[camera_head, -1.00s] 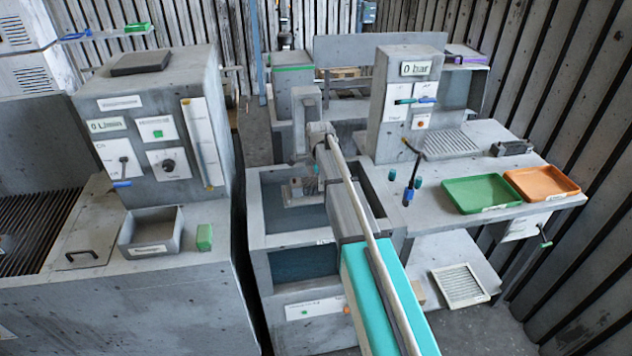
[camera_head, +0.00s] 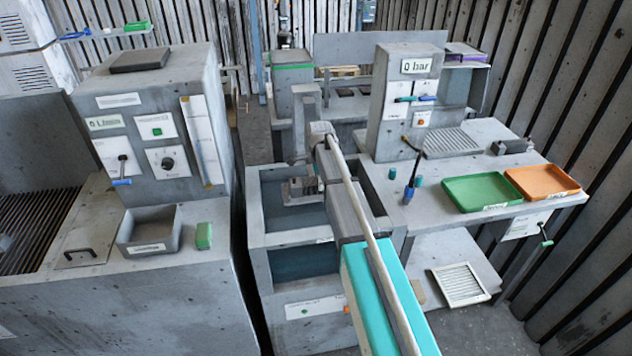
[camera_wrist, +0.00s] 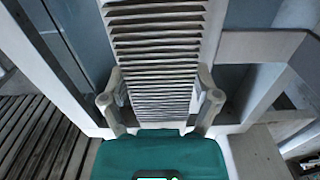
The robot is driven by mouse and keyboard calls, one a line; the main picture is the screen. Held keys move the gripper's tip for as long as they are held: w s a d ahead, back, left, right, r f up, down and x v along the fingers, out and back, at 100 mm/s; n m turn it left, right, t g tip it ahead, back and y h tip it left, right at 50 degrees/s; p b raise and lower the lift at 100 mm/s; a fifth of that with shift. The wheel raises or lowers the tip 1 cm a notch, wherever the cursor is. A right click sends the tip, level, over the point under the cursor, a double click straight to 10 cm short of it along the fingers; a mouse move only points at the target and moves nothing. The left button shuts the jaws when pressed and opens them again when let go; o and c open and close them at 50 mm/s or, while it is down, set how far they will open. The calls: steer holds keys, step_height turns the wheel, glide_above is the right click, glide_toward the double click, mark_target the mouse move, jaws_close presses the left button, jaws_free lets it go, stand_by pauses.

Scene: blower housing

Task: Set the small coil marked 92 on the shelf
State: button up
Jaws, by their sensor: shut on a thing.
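My gripper (camera_wrist: 162,103) is shut on a grey finned block, which I take to be the small coil (camera_wrist: 155,50). One finger lies against each side of it, and its fins run across the picture away from the gripper. No 92 mark is readable. In the head view my gripper (camera_head: 301,180) holds the coil (camera_head: 302,191) over the upper opening of the grey central cabinet (camera_head: 285,240). The arm partly hides this spot.
The right bench holds a green tray (camera_head: 481,193), an orange tray (camera_head: 543,181) and a blue-handled tool (camera_head: 410,186). A white slatted panel (camera_head: 459,285) lies low at right. A grey bin (camera_head: 151,230) and green block (camera_head: 204,236) stand on the left cabinet.

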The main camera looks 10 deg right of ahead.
stand_by(0.3)
steer(key=o, duration=1.1)
steer(key=shift+o, duration=0.2)
steer(key=shift+r, duration=0.1)
